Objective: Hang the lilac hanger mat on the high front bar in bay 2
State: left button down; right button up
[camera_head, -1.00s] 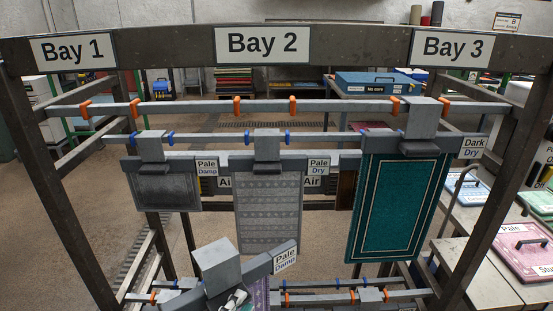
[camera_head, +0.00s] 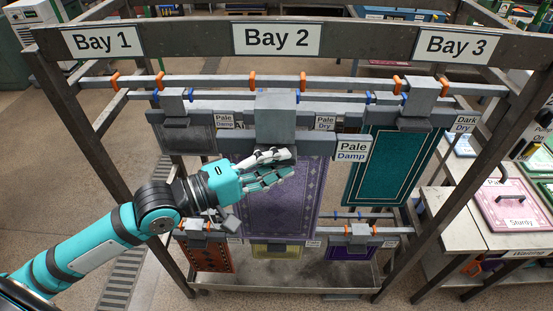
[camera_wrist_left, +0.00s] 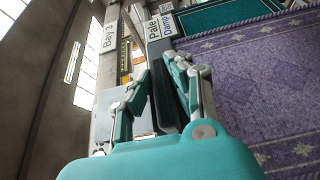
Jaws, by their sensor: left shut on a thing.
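The lilac mat (camera_head: 285,205) hangs from its grey hanger (camera_head: 310,147), which has a grey block (camera_head: 276,112) on top and a "Pale Damp" tag (camera_head: 352,150) at its right end. My left gripper (camera_head: 290,158) is shut on the hanger's handle, seen dark between the fingers in the left wrist view (camera_wrist_left: 165,92). The hanger is in front of bay 2. One high bar (camera_head: 215,81) carries orange pegs; another with blue pegs (camera_head: 225,97) shows just below it. The block overlaps both bars in the picture; I cannot tell whether it touches either. My right gripper is out of view.
A small grey mat (camera_head: 188,138) hangs to the left and a teal mat (camera_head: 390,165) to the right. Below hang orange (camera_head: 210,258), yellow (camera_head: 277,251) and purple (camera_head: 350,252) mats. A rack post (camera_head: 455,195) and a table (camera_head: 455,240) stand at right.

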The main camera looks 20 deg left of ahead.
aim_at(268, 147)
pick_arm(q)
jog(key=shift+w+a+b, duration=0.2)
jog(key=shift+w+b, duration=0.2)
jog(key=shift+w, duration=0.3)
jog(key=shift+w+a+b, duration=0.15)
jog(key=shift+w+b, duration=0.25)
jog(key=shift+w, duration=0.25)
jog(key=shift+w+a+b, duration=0.2)
jog(key=shift+w+b, duration=0.25)
jog(key=shift+w, duration=0.15)
jog(key=shift+w+a+b, duration=0.2)
jog(key=shift+w+b, duration=0.2)
jog(key=shift+w, duration=0.15)
jog(key=w+a+f+b, duration=0.2)
jog(key=w+b, duration=0.8)
jog(key=shift+a, duration=0.4)
jog(key=shift+f, duration=0.1)
jog(key=shift+s+p, duration=0.35)
jog(key=shift+f, duration=0.45)
